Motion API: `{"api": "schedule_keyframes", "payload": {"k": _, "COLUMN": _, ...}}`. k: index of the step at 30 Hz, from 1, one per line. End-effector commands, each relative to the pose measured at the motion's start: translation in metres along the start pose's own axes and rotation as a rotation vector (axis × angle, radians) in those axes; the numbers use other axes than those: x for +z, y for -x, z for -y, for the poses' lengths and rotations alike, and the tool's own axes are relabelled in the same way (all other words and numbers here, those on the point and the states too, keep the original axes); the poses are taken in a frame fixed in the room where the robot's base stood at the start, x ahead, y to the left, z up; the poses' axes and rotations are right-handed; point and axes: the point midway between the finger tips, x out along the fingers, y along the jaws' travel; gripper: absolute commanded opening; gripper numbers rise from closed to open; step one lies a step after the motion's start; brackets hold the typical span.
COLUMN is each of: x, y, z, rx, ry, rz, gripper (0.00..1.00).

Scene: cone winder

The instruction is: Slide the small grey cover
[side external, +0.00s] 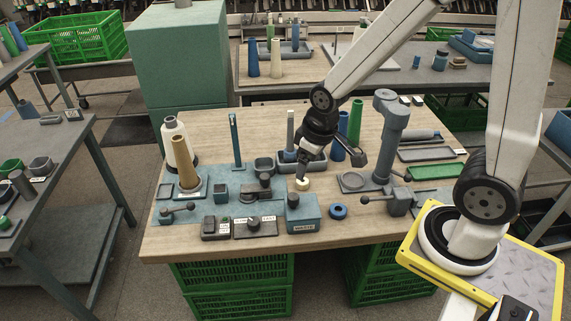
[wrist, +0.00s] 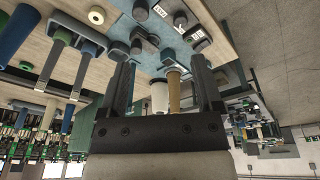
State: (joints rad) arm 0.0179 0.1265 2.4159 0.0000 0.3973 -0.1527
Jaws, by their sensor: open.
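A blue-grey box labelled WASTE (side external: 303,213) stands just in front of the gripper in the side view. A small dark grey piece (side external: 293,200) sits on its top; I cannot tell for sure whether this is the cover. My gripper is apart from it.
A tan cone (side external: 186,172) and white cone stand at left. A control box with a knob (side external: 254,227) is left of the waste box. A grey post (side external: 388,135) rises at right.

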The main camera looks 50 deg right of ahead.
Motion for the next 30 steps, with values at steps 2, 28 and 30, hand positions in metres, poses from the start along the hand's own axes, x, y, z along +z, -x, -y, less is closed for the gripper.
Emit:
{"api": "schedule_keyframes", "payload": {"k": 2, "x": -0.016, "y": -0.008, "z": -0.006, "rx": -0.001, "ry": 0.055, "rz": 0.015, "gripper": 0.84}}
{"api": "schedule_keyframes", "payload": {"k": 28, "x": -0.147, "y": -0.141, "z": -0.077, "rx": -0.088, "ry": 0.765, "rz": 0.154, "gripper": 0.84}}
{"api": "schedule_keyframes", "payload": {"k": 30, "x": -0.151, "y": -0.152, "z": -0.082, "rx": -0.098, "ry": 0.810, "rz": 0.161, "gripper": 0.84}}
